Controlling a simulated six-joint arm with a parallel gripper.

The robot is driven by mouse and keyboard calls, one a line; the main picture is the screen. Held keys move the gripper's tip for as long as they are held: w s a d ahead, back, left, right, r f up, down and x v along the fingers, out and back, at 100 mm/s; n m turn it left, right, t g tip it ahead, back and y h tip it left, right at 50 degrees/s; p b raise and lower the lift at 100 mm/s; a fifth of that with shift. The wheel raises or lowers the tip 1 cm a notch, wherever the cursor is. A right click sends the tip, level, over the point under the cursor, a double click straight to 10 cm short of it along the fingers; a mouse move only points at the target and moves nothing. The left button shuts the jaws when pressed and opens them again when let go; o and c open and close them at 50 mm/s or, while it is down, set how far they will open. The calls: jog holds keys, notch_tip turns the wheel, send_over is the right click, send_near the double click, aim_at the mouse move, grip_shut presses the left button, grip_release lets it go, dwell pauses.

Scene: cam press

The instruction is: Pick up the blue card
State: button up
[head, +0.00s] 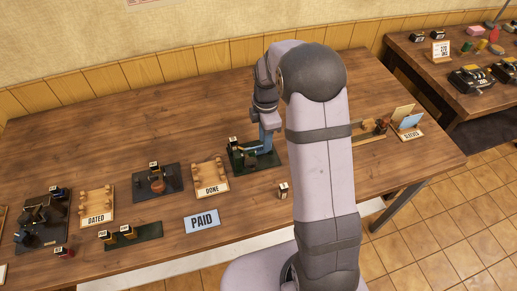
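A small blue card (411,121) stands tilted in a wooden holder with a label (408,134), at the right end of the main table. A tan card (401,112) stands behind it. My gripper (268,127) is far to the left of the blue card, over a dark green press base (254,159) near the middle of the table. A blue upright part shows just below my gripper; I cannot tell whether they touch. The fingers are too small and partly hidden to tell whether they are open or shut.
A pale blue PAID plate (202,221) lies near the front edge. Wooden DONE (211,177) and DATED (96,206) racks stand to the left, with a dark press (43,220) at far left. A second table (412,52) stands at back right. The table's back left is clear.

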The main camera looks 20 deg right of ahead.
aim_at(259, 150)
jog(key=shift+a+f+p, duration=0.1)
jog(key=shift+f+p, duration=0.45)
jog(key=shift+f, duration=1.45)
grip_shut()
jog(key=shift+r, duration=0.15)
